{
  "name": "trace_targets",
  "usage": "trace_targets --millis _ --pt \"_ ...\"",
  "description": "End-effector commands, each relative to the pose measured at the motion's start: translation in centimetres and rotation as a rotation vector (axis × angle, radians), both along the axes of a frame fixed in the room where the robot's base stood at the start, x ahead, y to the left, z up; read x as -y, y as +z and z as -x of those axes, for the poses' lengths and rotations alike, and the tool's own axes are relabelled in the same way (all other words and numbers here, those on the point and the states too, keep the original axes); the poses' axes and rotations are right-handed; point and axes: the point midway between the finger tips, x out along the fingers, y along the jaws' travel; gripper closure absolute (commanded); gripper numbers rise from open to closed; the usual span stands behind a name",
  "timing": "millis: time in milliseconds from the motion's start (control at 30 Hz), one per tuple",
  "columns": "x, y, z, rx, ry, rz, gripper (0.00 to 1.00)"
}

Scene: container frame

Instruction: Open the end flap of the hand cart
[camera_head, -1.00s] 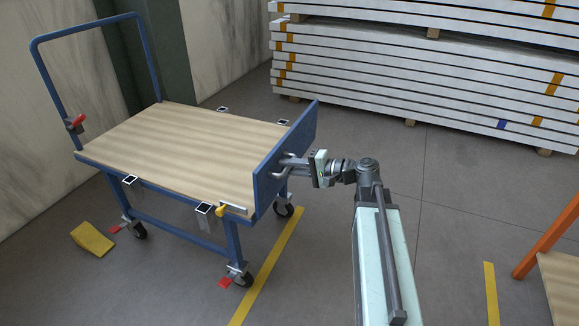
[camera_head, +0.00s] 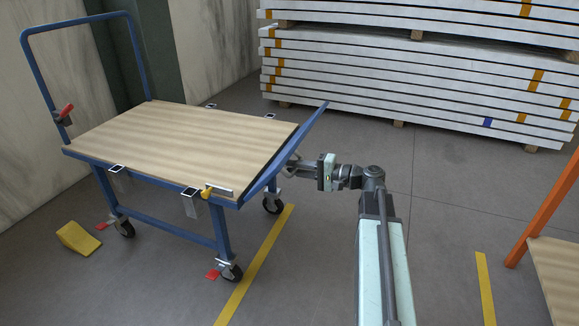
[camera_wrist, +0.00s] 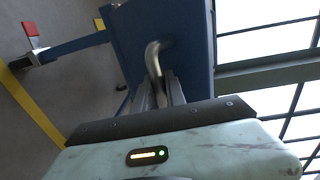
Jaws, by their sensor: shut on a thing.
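The hand cart (camera_head: 180,140) has a wooden deck, a blue frame and a blue push handle at its far left end. Its end flap (camera_head: 300,138) is a blue panel at the right end, tilted outward from upright toward my gripper. My gripper (camera_head: 297,166) is at the outer face of the flap. In the wrist view, the gripper (camera_wrist: 162,92) is shut on the flap's bent metal handle (camera_wrist: 154,58), which stands out from the blue panel. A yellow-knobbed latch (camera_head: 210,191) lies at the near right corner of the deck.
A yellow wedge (camera_head: 77,238) lies on the floor at left. Stacked white panels (camera_head: 400,85) stand at the back. An orange-framed bench (camera_head: 545,215) is at the right. The floor right of the cart is clear around my arm.

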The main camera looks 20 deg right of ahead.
Motion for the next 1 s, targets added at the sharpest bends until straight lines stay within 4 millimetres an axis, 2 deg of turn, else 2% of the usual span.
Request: trace_targets --millis 33,400,700,1000 --pt "0.8 -1.3 -0.2 0.002 -0.012 0.002 1.00" --pt "3.1 -5.9 1.2 0.004 -0.027 0.001 1.00" --pt "3.6 -9.2 1.4 0.004 -0.028 0.000 1.00" --pt "3.5 -11.0 1.4 0.005 -0.027 -0.001 1.00"
